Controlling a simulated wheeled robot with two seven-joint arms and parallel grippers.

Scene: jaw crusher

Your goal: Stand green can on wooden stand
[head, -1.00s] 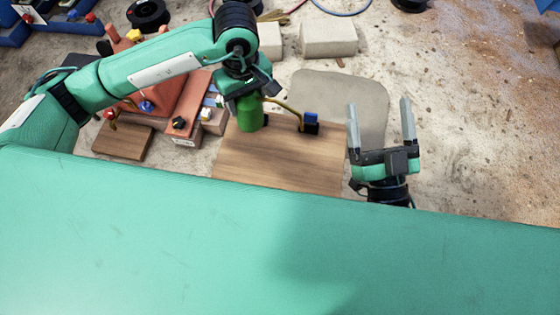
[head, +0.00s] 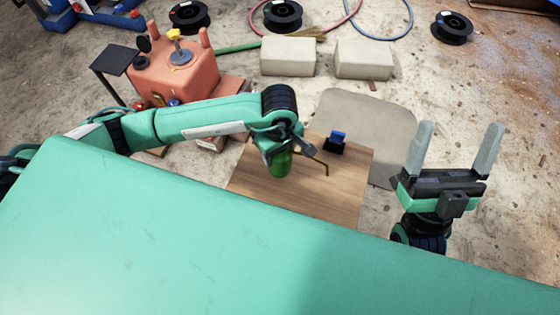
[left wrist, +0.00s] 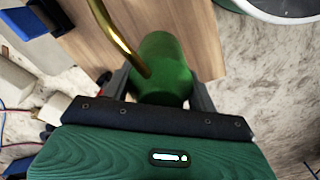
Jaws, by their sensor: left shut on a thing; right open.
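The green can (head: 280,163) is in my left gripper (head: 278,148), which is shut on it. A bent brass tube (head: 315,163) extends from beside the can and appears to be its spout. The can and tube also show in the left wrist view (left wrist: 163,65), the can between the fingers. In the head view the can is in front of a large wooden board (head: 330,190); I cannot tell whether it touches it. A smaller wooden block (head: 156,152) is mostly hidden behind my left arm; I cannot tell which wood is the stand. My right gripper (head: 456,155) is open and empty.
A blue and black item (head: 336,142) is on the board's far part. A red machine (head: 175,75) is at the left, beyond my left arm. Two pale blocks (head: 288,56) (head: 363,59) and black reels (head: 283,15) are behind. Concrete floor at the right is mostly clear.

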